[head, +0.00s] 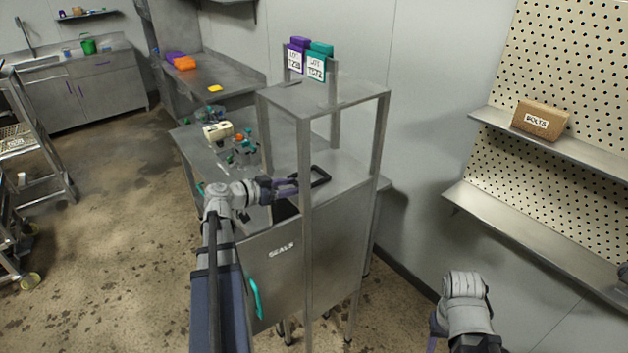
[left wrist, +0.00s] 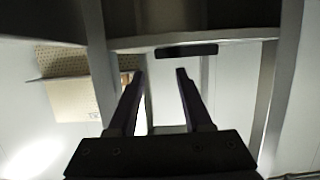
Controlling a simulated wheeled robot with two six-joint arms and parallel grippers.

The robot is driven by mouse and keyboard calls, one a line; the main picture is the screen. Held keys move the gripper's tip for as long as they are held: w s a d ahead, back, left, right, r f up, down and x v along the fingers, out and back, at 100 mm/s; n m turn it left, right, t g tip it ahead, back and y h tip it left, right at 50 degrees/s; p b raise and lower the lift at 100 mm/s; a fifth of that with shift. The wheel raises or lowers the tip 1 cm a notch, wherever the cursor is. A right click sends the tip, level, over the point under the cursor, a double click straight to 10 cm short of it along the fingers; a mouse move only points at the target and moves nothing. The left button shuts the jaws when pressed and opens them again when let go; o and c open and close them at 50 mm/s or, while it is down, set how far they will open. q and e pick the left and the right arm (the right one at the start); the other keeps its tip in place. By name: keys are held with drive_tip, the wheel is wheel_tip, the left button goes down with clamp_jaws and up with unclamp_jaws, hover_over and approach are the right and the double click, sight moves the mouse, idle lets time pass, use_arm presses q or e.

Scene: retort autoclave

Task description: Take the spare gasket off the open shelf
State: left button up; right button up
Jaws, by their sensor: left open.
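A black rectangular ring, which looks like the gasket (head: 322,176), is at the open metal shelf unit (head: 345,187) marked SEALS. My left gripper (head: 297,185) reaches in from the left between the unit's posts, right beside the ring. In the left wrist view my left gripper (left wrist: 160,72) is open with nothing between its fingers. A flat black bar (left wrist: 187,50), probably the ring seen edge-on, lies just beyond the fingertips. My right gripper (head: 435,322) is low at the right, mostly hidden by its own wrist.
The unit's front post (head: 305,240) stands close to my left gripper. A bench (head: 205,145) with small parts is behind left. A BOLTS box (head: 540,120) sits on a wall shelf.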

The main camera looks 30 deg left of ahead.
sight(315, 183)
use_arm(q)
drive_tip(key=shift+w+d+f, duration=0.1)
drive_tip(key=shift+w+d, duration=0.15)
drive_tip(key=shift+w, duration=0.05)
drive_tip(key=shift+b+x, duration=0.4)
drive_tip(key=shift+x, duration=0.65)
drive_tip(key=shift+b+x, duration=0.8)
drive_tip(key=shift+x, duration=1.75)
drive_tip(key=shift+a, duration=0.15)
clamp_jaws()
